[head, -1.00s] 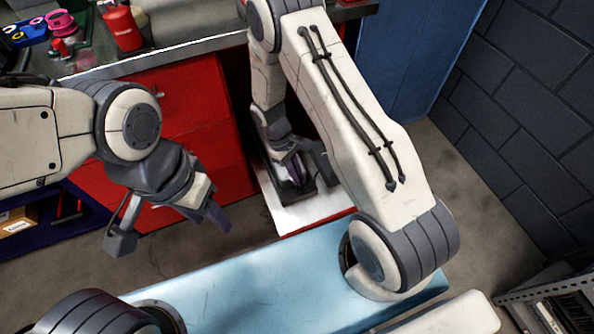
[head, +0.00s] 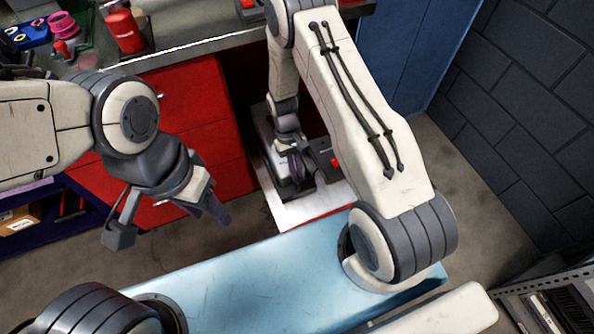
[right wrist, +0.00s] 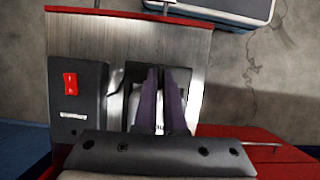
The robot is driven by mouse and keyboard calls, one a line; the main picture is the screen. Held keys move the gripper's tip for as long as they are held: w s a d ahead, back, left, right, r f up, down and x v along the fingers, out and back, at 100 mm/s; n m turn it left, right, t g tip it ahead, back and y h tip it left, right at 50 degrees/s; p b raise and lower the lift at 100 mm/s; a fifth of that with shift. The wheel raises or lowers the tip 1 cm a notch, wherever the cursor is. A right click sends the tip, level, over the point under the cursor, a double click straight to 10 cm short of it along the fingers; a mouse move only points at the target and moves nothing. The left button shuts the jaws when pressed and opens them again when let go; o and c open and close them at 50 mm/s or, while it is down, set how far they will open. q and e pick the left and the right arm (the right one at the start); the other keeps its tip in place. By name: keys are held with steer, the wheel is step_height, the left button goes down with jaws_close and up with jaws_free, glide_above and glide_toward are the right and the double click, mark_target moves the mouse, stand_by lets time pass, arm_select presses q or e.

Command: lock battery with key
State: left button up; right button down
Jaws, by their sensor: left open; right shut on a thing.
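My right gripper (head: 294,166) reaches down to a black unit (head: 293,190) on a pulled-out metal-topped surface. In the right wrist view its two purple fingers (right wrist: 160,98) are close together over the black unit (right wrist: 130,82). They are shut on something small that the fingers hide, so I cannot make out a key. I cannot tell the battery apart from the black unit. My left gripper (head: 167,224) is open and empty, hanging in front of the red cabinet and well apart from the unit.
A black box with a red switch (right wrist: 70,80) stands beside the unit. The metal surface (head: 307,208) has bare room in front. A red bottle (head: 124,29) and a pink spool (head: 62,25) are on the workbench. A blue cabinet (head: 400,60) stands at the back right.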

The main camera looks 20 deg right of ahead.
steer(key=c, duration=1)
jaws_free()
steer(key=v, duration=1)
steer(key=shift+r+p, duration=0.3)
